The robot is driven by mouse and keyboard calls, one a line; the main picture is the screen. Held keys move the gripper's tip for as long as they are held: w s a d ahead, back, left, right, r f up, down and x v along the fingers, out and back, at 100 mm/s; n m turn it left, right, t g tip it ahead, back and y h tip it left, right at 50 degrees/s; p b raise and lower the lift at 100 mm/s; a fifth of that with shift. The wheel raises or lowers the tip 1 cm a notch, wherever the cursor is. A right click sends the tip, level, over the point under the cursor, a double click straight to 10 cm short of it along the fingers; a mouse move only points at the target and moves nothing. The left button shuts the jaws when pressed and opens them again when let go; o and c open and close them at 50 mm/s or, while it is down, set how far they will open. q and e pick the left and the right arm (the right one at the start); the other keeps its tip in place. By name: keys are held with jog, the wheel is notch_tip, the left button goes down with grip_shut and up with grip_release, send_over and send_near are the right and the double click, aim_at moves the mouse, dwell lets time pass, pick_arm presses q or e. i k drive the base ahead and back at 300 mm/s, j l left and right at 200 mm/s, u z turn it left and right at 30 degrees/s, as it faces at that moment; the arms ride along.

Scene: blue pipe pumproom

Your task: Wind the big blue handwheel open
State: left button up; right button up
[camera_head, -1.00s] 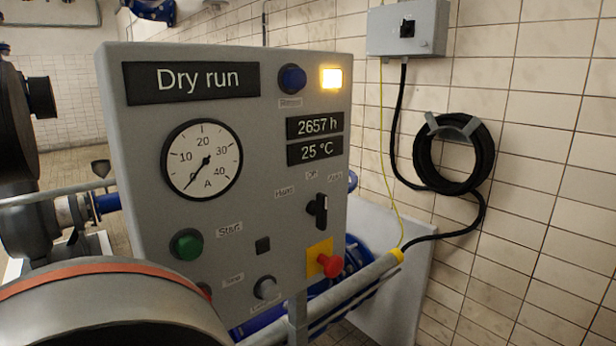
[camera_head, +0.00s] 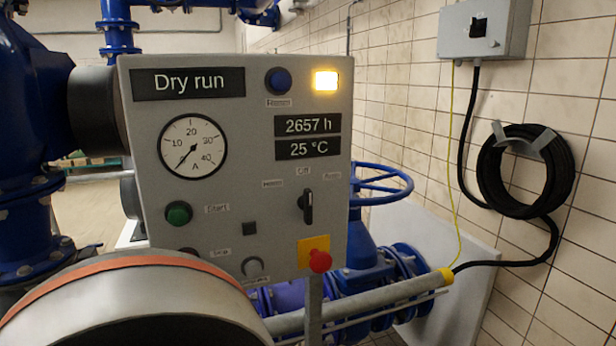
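The big blue handwheel (camera_head: 400,196) lies roughly level on top of a blue valve (camera_head: 364,245), behind the right edge of the grey control panel. The panel hides the left part of the wheel. The valve sits in a blue flanged pipe run (camera_head: 405,268) low beside the wall. Neither of my grippers shows in the head view, so nothing is seen touching the wheel.
The grey control panel (camera_head: 236,235) reads "Dry run", with a lit yellow lamp (camera_head: 326,81) and a red stop button (camera_head: 320,261). A coiled black hose (camera_head: 490,178) hangs on the tiled wall. A grey pipe (camera_head: 392,294) crosses in front of the valve.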

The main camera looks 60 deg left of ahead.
aim_at(356, 185)
jog(key=u, duration=2.4)
jog(key=l+u, duration=0.35)
jog(key=i+l+u, duration=0.1)
jog(key=u, duration=0.2)
jog(key=l+u, duration=0.5)
jog(key=l, duration=0.35)
jog(key=k+l+u, duration=0.15)
jog(key=l, duration=0.3)
